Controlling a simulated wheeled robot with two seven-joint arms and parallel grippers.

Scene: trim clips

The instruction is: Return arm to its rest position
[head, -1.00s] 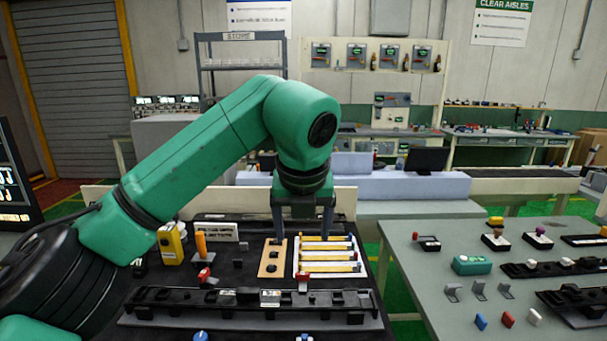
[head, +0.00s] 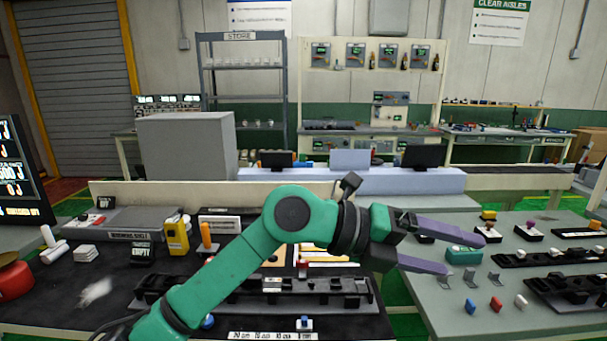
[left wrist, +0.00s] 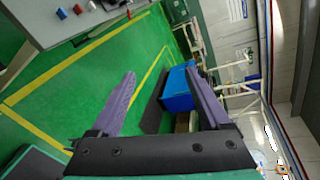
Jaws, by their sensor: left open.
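My left gripper (head: 432,246) is at the end of the green arm, which comes in from the lower left in the head view. Its two purple fingers are spread and point right, with nothing between them. It is raised over the gap between the dark table and the grey table. In the left wrist view the same open fingers (left wrist: 163,95) show with the green floor beyond. The arm hides part of the black rail (head: 330,290) and the white tray of yellow strips (head: 330,256). My right gripper is out of view.
The dark table (head: 70,310) holds a yellow device (head: 176,238), an orange-handled tool (head: 208,238) and a red round thing (head: 14,279). The grey table (head: 430,310) at right holds clips and small coloured parts. A blue box (left wrist: 178,90) stands on the floor in the wrist view.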

